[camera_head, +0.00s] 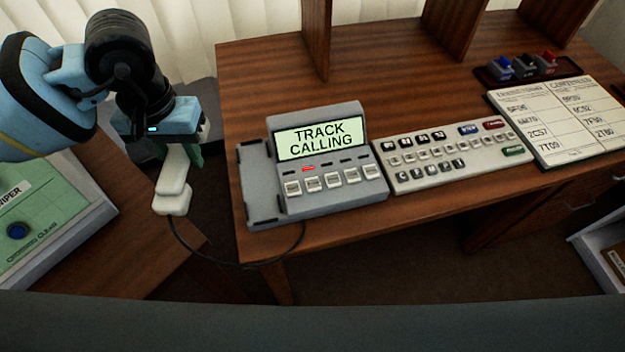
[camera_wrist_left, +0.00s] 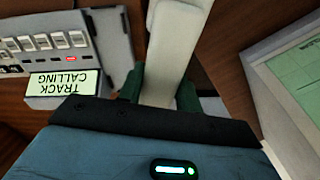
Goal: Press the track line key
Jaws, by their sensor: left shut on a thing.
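A grey telephone unit (camera_head: 330,203) stands on the wooden desk. Its green display (camera_head: 321,138) reads "TRACK CALLING". Below the display is a row of white keys; a red light (camera_head: 308,169) glows above the second key from the left (camera_head: 311,185). The small key labels are unreadable. My left gripper (camera_head: 179,160) is shut on a white handset (camera_head: 172,195), held upright in the air left of the phone, apart from its empty cradle (camera_head: 259,180). The left wrist view shows the handset (camera_wrist_left: 172,50) between green fingers. My right gripper is out of view.
A keypad panel (camera_head: 450,153) lies right of the phone, with a printed chart (camera_head: 561,118) and a tray of coloured stamps or knobs (camera_head: 526,67) beyond. A dark cord (camera_head: 212,259) hangs from the handset below the desk edge. A green panel (camera_head: 45,215) lies left.

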